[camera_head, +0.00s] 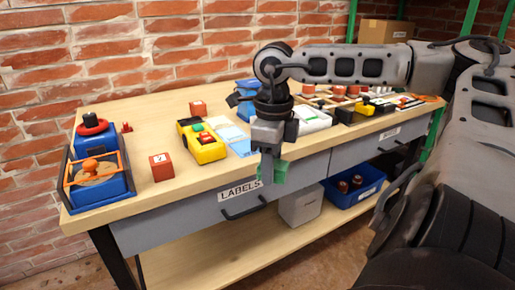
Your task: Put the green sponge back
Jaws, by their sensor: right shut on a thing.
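My right gripper (268,170) is in the middle of the view, pointing down at the front edge of the workbench. It is shut on the green sponge (279,173), which shows partly beside and below the fingers. The sponge is in front of the drawer marked LABELS, and I cannot tell its exact height over the bench edge. My left gripper is not in view.
The wooden workbench (141,196) holds a blue device (110,185) at left, red cubes (161,167), a yellow device (205,149), blue sheets and several items at right. A blue bin (350,199) and a grey box (300,207) stand on the lower shelf.

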